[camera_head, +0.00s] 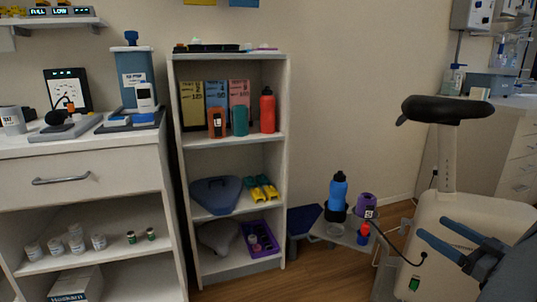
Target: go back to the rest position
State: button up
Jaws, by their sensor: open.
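My gripper (432,228) is at the lower right, with its two blue fingers spread apart and pointing left. Nothing shows between the fingers. My dark forearm runs out of the picture at the right edge. The fingers are to the right of a small grey tray (330,232) and apart from the things on it.
A blue bottle (337,192) and a purple container (367,205) stand at the tray, with a small red-and-blue item (364,233) nearby. A white shelf unit (230,143) stands left of it, beside a white cabinet (90,160). Wooden floor shows between.

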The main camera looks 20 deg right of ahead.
jog(key=w+a+n+g+h+b, duration=0.1)
jog(key=w+a+g+h+b, duration=0.15)
jog(key=w+a, duration=0.8)
jog(key=w+a+g+h+b, duration=0.1)
jog(key=w+a+g, duration=0.2)
jog(key=w+a, duration=0.7)
jog(key=a+g+b, duration=0.3)
jog(key=a+g, duration=0.1)
jog(key=a, duration=1.5)
jog(key=s+a+f+n+g+y+b, duration=0.1)
jog(key=s+a+g, duration=0.2)
jog(key=s+a, duration=0.6)
jog(key=s+a+f+n+g+b, duration=0.1)
jog(key=s+a+g, duration=0.3)
jog(key=s, duration=0.8)
jog(key=s+a+f+n+g+y+b, duration=0.1)
jog(key=s+a, duration=0.8)
jog(key=s, duration=0.2)
jog(key=d+r+m+h+p, duration=0.1)
jog(key=d+r+m+p, duration=0.2)
jog(key=d+r+p, duration=0.7)
jog(key=d+r+m+h+p, duration=0.1)
jog(key=d+r+m+p, duration=0.2)
jog(key=d+r+p, duration=0.7)
notch_tip(320, 180, up, 7)
jog(key=p, duration=1.5)
jog(key=shift+d, duration=0.4)
